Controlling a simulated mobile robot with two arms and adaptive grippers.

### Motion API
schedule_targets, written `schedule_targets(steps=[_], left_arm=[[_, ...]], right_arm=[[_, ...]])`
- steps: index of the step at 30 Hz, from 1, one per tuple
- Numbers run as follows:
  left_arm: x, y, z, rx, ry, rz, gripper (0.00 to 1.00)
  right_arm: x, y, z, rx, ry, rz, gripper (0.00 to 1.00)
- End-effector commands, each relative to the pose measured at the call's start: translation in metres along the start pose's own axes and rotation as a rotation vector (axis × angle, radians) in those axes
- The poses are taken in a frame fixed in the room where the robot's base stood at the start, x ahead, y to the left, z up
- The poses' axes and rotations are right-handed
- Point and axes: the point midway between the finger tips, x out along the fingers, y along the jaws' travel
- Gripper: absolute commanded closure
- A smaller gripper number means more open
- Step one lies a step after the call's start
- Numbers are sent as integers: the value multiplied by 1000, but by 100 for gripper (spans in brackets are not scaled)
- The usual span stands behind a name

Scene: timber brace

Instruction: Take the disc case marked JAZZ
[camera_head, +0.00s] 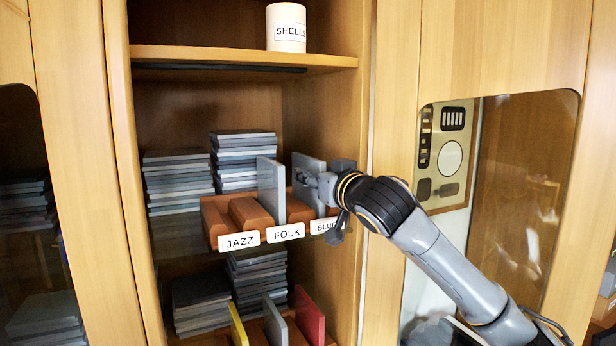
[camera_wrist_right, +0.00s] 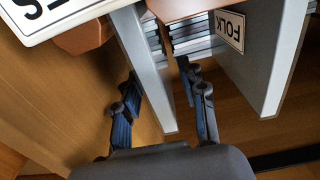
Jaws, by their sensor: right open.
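A brown rack (camera_head: 222,222) on the middle shelf carries labels JAZZ (camera_head: 240,241), FOLK (camera_head: 286,232) and a partly hidden one starting BLU (camera_head: 325,226). One thin grey case (camera_head: 271,185) stands upright between the JAZZ and FOLK labels. A second grey case (camera_head: 309,172) stands between FOLK and BLU. No case shows left of the JAZZ label. My right gripper (camera_head: 303,178) is at the second case. In the right wrist view my right gripper (camera_wrist_right: 158,75) is open, with its fingers on either side of this case (camera_wrist_right: 145,70); contact is unclear. My left gripper is out of view.
Stacks of grey cases (camera_head: 178,182) stand behind the rack. A SHELLS canister (camera_head: 286,28) is on the shelf above. Yellow (camera_head: 238,325), grey and red (camera_head: 309,315) cases stand below. The cabinet's right wall (camera_head: 343,110) is close to my right wrist.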

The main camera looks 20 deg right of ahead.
Motion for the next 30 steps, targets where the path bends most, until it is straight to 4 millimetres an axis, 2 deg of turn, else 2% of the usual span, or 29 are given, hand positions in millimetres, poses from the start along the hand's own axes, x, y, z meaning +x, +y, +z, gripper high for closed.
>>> schedule_targets(steps=[1, 4, 8, 14, 21, 30], left_arm=[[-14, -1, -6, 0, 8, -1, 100], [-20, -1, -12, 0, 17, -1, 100], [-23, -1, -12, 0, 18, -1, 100], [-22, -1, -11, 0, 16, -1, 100], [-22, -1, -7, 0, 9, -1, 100], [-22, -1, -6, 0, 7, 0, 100]], right_arm=[[8, -1, -8, 1, -3, -1, 58], [21, -1, -5, 2, -3, 1, 58], [30, -1, -3, 2, -2, 0, 58], [30, -1, -1, 1, 0, -1, 58], [30, -1, -1, 1, 0, 0, 100], [30, -1, -2, 1, 0, 0, 100]])
